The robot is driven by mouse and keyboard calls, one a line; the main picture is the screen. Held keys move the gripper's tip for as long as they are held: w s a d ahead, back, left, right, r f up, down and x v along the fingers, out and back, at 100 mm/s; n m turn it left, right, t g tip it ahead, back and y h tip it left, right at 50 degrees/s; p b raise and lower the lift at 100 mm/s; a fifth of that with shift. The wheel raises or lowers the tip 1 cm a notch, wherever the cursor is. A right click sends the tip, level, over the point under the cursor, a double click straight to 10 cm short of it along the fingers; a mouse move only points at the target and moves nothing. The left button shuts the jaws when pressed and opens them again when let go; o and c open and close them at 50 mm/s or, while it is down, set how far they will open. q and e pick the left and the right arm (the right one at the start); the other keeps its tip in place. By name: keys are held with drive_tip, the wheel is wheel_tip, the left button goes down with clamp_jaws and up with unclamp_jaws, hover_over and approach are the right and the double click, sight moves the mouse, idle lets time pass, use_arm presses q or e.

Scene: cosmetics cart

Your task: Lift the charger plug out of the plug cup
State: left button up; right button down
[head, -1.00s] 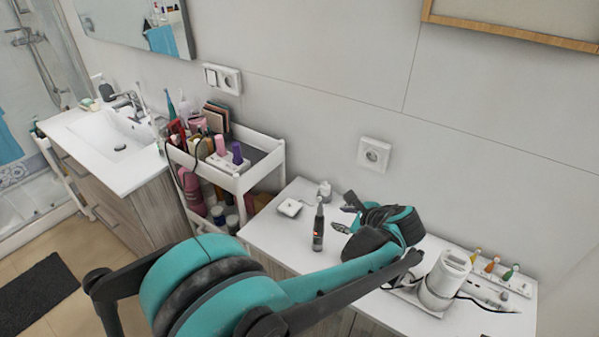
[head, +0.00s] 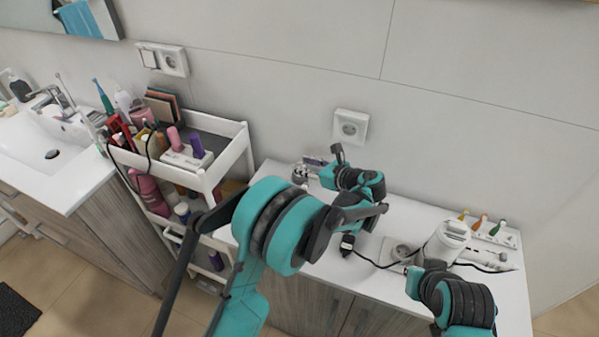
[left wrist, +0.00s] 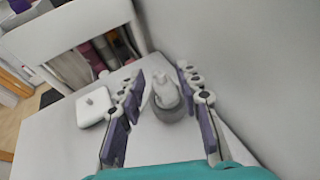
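The plug cup (left wrist: 174,111) is a small grey round cup in the left wrist view, standing on the white counter. The white charger plug (left wrist: 166,92) sits upright in it. My left gripper (left wrist: 160,84) is open, with its fingers on either side of the plug and apart from it. In the head view the left gripper (head: 322,162) is over the back left of the counter, and the cup is partly hidden by it. My right arm (head: 455,300) shows at the lower right; its fingers cannot be made out.
A white square dish (left wrist: 92,107) lies beside the cup. The wall is close behind. A cart (head: 235,165) full of cosmetics stands to the left. A white device (head: 446,243), cables and coloured brush heads (head: 481,222) occupy the counter's right.

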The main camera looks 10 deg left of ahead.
use_arm(q)
drive_tip(key=b+x, duration=0.1)
drive_tip(key=x, duration=0.5)
drive_tip(key=shift+d, duration=0.1)
drive_tip(key=shift+c, duration=0.4)
clamp_jaws()
drive_tip(key=shift+s, duration=0.1)
